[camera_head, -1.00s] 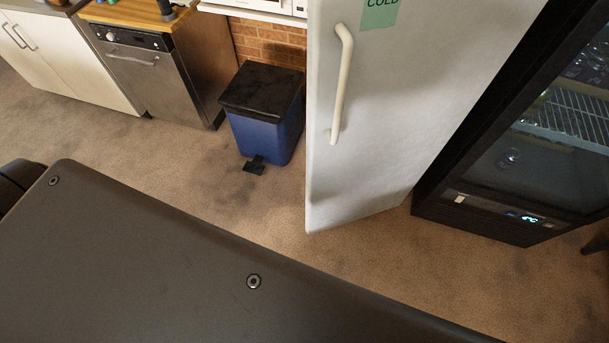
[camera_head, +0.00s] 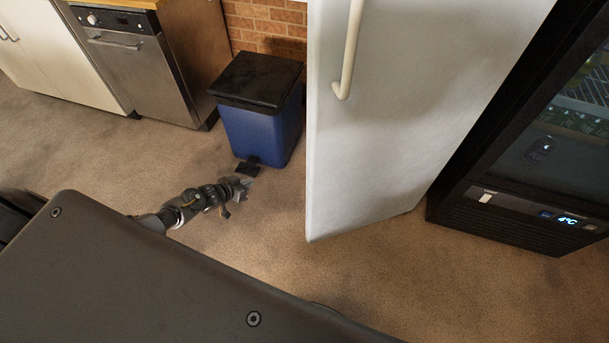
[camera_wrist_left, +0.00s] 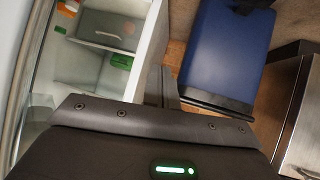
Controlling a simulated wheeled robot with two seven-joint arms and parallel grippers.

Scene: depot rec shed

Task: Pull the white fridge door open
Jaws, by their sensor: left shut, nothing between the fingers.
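The white fridge door (camera_head: 400,130) stands in the middle of the head view, with its long pale handle (camera_head: 350,50) near its left edge. In the left wrist view the fridge interior (camera_wrist_left: 95,65) shows, with shelves and a drawer, so the door stands ajar. The door (camera_wrist_left: 18,40) is at the far left of that view. My left gripper (camera_head: 241,187) is shut and empty, low over the floor, left of the door edge and apart from the handle. Its fingers also show in the left wrist view (camera_wrist_left: 166,85). My right gripper is not in view.
A blue bin (camera_head: 262,130) with a black lid stands just beyond my left gripper. A steel dishwasher (camera_head: 135,65) and white cabinets (camera_head: 40,50) are at the upper left. A dark glass-fronted cooler (camera_head: 520,215) stands right of the door. Carpet is clear in front.

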